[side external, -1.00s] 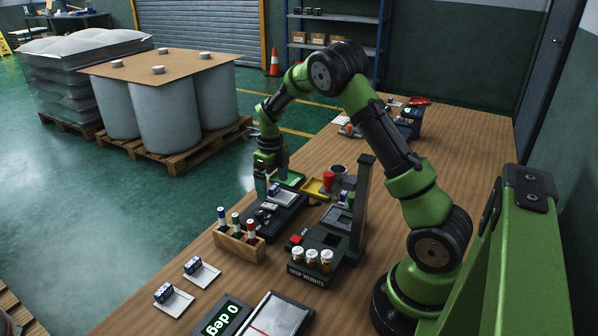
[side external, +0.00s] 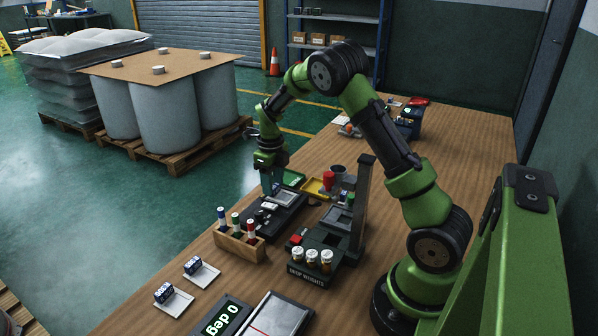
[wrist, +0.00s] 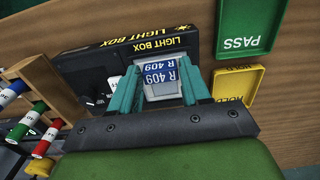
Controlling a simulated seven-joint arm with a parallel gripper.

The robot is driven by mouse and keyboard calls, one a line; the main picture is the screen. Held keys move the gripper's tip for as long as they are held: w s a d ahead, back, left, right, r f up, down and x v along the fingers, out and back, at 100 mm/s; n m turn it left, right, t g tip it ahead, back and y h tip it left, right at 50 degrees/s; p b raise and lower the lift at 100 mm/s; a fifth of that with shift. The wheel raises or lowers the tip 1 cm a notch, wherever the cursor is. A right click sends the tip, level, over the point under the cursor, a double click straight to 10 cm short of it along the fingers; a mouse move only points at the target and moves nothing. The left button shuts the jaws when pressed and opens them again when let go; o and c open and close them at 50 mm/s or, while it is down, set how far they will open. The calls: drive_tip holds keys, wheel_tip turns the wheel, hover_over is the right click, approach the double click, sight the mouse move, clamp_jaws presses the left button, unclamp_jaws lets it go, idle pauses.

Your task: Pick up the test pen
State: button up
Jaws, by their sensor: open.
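Several pen-like tubes could be the test pen; I cannot tell which. Three stand upright in a wooden rack (side external: 239,245): a blue-capped one (side external: 221,217), a green-capped one (side external: 236,222) and a red-capped one (side external: 250,229). In the wrist view, the blue (wrist: 12,93), green (wrist: 28,120) and red (wrist: 44,143) tubes show at the left, outside the fingers. My gripper (side external: 271,188) is open above the light box (wrist: 100,67), behind and right of the rack. Its teal fingers (wrist: 160,88) flank a blue-and-white R 409 sample (wrist: 160,76); contact is unclear.
A green PASS tray (wrist: 247,25) and yellow HOLD tray (wrist: 238,83) lie beside the light box. The drop-weights stand (side external: 325,270) has a tall post on the right. Two small sample plates (side external: 205,276) and a 0 deg display (side external: 222,320) lie in front.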

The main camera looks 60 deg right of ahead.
wheel_tip(320, 180, up, 25)
drive_tip(key=n, duration=0.3)
hover_over(236, 215)
wheel_tip(236, 215, down, 17)
drive_tip(key=shift+s+d+r, duration=0.1)
drive_tip(key=shift+d+r, duration=0.05)
drive_tip(key=shift+r, duration=0.05)
drive_tip(key=shift+a+f, duration=0.15)
drive_tip(key=shift+f, duration=1.3)
drive_tip(key=shift+a+f, duration=0.1)
drive_tip(key=shift+f, duration=1.3)
clamp_jaws()
